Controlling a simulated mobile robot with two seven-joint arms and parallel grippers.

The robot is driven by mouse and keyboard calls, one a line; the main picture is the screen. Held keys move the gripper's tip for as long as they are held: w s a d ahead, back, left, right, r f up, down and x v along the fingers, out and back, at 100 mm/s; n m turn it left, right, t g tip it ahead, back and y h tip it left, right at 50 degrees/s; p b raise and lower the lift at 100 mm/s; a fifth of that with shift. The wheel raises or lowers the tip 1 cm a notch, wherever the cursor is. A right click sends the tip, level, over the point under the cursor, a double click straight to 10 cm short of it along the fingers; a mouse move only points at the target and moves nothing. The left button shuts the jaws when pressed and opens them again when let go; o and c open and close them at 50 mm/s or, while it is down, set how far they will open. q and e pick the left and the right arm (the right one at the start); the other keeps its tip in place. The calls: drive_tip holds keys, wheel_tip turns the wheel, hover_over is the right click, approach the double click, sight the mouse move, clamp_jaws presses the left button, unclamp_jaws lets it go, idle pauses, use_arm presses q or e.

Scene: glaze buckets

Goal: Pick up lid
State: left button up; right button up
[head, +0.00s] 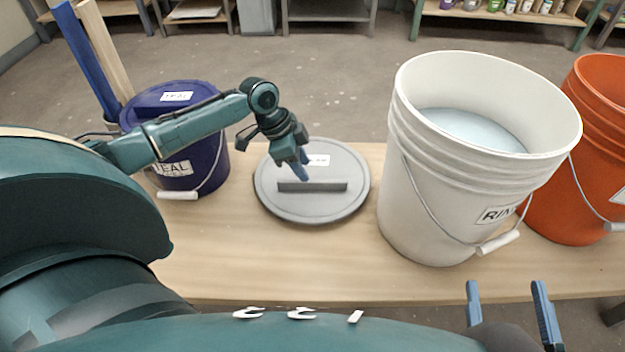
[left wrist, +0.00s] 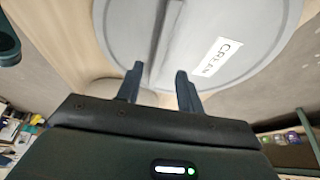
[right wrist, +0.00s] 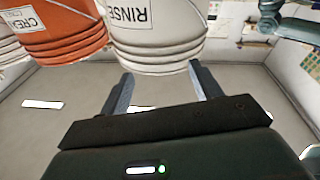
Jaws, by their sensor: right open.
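A round grey lid (head: 335,205) with a raised bar handle (head: 312,187) and a white label lies flat on the wooden table (head: 230,270), between the blue and white buckets. My left gripper (head: 303,172) is over the lid, its fingers pointing down near the handle. In the left wrist view the lid (left wrist: 120,30) has a label reading "CREAM", and the handle (left wrist: 160,40) runs between the two parted fingertips (left wrist: 160,72). The left fingers look partly open, with no visible grip on the handle. My right gripper (head: 508,290) is open and empty in front of the table edge.
A lidded dark blue bucket (head: 215,160) labelled "TEAL" stands on the left behind my left arm. A white bucket (head: 420,200) labelled "RINSE" holds pale liquid right of the lid. An open orange bucket (head: 560,215) stands further right. Shelves (head: 330,12) line the back.

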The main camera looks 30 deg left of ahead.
sight(311, 180)
use_arm(q)
drive_tip(key=b+x, duration=0.2)
drive_tip(key=x, duration=0.2)
drive_tip(key=shift+d+f+b, duration=0.1)
drive_tip(key=shift+f+b, duration=0.25)
drive_tip(key=shift+f, duration=0.05)
drive_tip(key=shift+d+f, duration=0.1)
drive_tip(key=shift+f, duration=0.1)
drive_tip(key=shift+r, duration=0.1)
use_arm(e)
drive_tip(key=shift+w+a+r+m+y, duration=0.1)
drive_tip(key=shift+a+r+m+y, duration=0.05)
drive_tip(key=shift+a+m+y, duration=0.15)
use_arm(q)
clamp_jaws()
